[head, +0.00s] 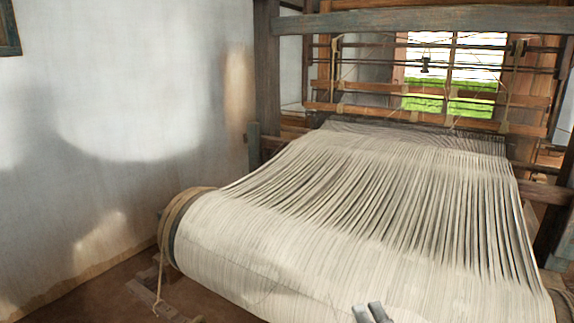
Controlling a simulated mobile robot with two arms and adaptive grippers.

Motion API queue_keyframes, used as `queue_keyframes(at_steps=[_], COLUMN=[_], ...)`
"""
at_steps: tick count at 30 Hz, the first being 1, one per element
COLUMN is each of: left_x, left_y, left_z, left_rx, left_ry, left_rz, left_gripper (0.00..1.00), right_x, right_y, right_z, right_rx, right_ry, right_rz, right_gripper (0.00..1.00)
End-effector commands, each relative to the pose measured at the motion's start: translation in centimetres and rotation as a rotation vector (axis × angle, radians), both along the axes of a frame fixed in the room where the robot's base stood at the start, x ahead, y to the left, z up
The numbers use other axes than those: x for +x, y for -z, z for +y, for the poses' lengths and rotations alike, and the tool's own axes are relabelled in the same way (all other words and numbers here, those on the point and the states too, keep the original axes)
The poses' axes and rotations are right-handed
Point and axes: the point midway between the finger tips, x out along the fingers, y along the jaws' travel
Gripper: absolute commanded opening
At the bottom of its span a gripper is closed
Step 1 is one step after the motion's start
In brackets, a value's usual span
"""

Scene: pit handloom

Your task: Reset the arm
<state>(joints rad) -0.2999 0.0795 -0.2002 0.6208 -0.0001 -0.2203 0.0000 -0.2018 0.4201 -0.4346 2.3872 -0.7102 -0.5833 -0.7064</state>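Two grey fingertips of a gripper, most likely my right one (373,313), poke up at the bottom edge, right of centre. They appear in front of the pale warp on the loom's front roller. The tips stand close side by side with a thin gap between them. The rest of this gripper and its arm are cut off by the frame, so I cannot tell its opening, and nothing shows held between the tips. My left gripper is not in view.
The loom's wide sheet of pale warp threads (370,195) runs from the front roller back to the wooden frame (420,20). A rope (170,225) wraps the roller's left end and hangs to the floor. A white wall (110,120) stands at left.

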Motion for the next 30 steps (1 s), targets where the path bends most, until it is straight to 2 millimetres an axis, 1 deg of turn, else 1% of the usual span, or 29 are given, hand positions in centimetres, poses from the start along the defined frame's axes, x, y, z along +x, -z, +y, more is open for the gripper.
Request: queue_keyframes(at_steps=[1, 2, 3, 4, 5, 6, 8, 9, 11, 12, 14, 15, 17, 18, 20, 21, 24, 26, 29, 30], left_x=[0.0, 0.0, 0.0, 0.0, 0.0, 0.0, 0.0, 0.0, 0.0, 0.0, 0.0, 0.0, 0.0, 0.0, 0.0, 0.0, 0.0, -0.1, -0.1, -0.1], left_y=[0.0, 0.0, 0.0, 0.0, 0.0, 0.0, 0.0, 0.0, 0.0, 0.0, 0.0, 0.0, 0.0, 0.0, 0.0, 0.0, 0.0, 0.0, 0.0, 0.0], left_z=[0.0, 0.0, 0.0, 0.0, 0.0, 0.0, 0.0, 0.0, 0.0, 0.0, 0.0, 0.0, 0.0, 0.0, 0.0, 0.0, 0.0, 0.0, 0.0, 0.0], left_rx=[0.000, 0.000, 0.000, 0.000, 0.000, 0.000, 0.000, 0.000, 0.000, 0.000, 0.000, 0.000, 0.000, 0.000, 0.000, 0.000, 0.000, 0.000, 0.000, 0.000], left_ry=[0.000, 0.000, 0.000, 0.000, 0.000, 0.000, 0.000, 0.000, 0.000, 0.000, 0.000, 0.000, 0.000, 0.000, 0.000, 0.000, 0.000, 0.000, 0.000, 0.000], left_rz=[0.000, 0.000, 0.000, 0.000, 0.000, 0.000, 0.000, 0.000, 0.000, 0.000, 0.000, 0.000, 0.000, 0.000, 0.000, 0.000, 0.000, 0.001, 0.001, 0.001], left_gripper=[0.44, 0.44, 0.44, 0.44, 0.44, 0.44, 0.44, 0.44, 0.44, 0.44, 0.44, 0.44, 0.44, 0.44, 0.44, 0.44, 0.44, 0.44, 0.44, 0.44], right_x=[-0.3, -0.6, -1.2, -1.8, -2.6, -3.8, -6.0, -7.5, -9.8, -11.3, -13.6, -15.1, -17.4, -18.9, -21.2, -20.6, -19.9, -19.6, -19.3, -19.2], right_y=[2.6, 4.1, 6.2, 7.9, 9.6, 11.7, 14.6, 16.3, 18.4, 19.7, 21.2, 22.1, 23.2, 23.8, 24.6, 25.7, 28.4, 30.1, 33.2, 34.6], right_z=[-1.8, -2.8, -4.0, -4.8, -5.5, -6.3, -7.1, -7.4, -7.6, -7.6, -7.5, -7.4, -7.1, -6.8, -6.4, -6.4, -6.3, -6.3, -6.2, -6.2], right_rx=[0.134, 0.214, 0.319, 0.395, 0.470, 0.564, 0.694, 0.768, 0.869, 0.927, 1.005, 1.052, 1.117, 1.157, 1.209, 1.203, 1.192, 1.188, 1.179, 1.177], right_ry=[0.073, 0.117, 0.178, 0.226, 0.274, 0.340, 0.435, 0.496, 0.583, 0.639, 0.719, 0.772, 0.849, 0.902, 0.981, 0.979, 0.982, 0.986, 0.994, 0.997], right_rz=[0.126, 0.199, 0.295, 0.368, 0.439, 0.529, 0.655, 0.731, 0.836, 0.898, 0.986, 1.041, 1.118, 1.169, 1.244, 1.243, 1.247, 1.251, 1.263, 1.266], right_gripper=[0.44, 0.44, 0.44, 0.44, 0.44, 0.44, 0.44, 0.44, 0.44, 0.44, 0.44, 0.44, 0.44, 0.44, 0.44, 0.44, 0.44, 0.44, 0.44, 0.44])
